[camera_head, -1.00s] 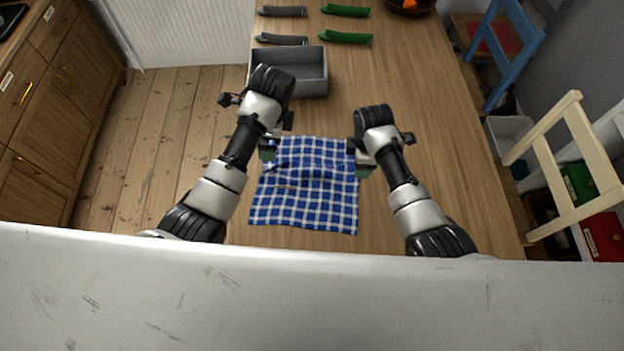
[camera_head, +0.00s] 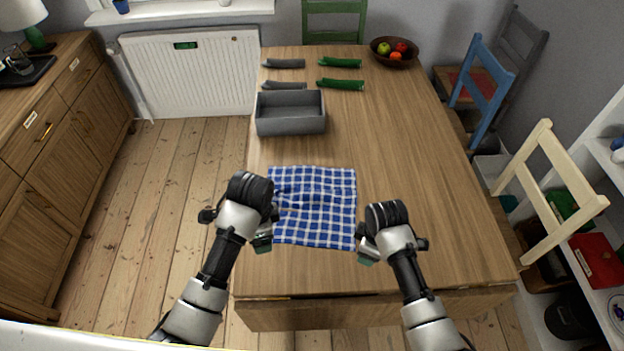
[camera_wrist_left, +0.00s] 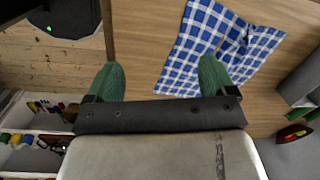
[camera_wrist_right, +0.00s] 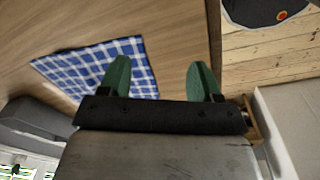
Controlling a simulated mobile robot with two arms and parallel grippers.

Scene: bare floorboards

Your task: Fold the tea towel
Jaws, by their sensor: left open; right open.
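The tea towel (camera_head: 313,207), blue and white checked, lies spread on the wooden table with a few small wrinkles. It also shows in the left wrist view (camera_wrist_left: 205,45), with a small ruck, and in the right wrist view (camera_wrist_right: 95,72). My left gripper (camera_head: 263,240) is open beside the towel's near left corner; its green fingers (camera_wrist_left: 160,78) hold nothing. My right gripper (camera_head: 367,252) is open beside the near right corner, and its fingers (camera_wrist_right: 158,78) are also empty. In the head view the wrists partly hide the fingertips.
A grey open box (camera_head: 290,113) stands beyond the towel. Several grey and green objects (camera_head: 341,84) and a fruit bowl (camera_head: 394,52) lie farther back. Chairs (camera_head: 552,195) stand along the right side. The table (camera_head: 430,185) is clear right of the towel.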

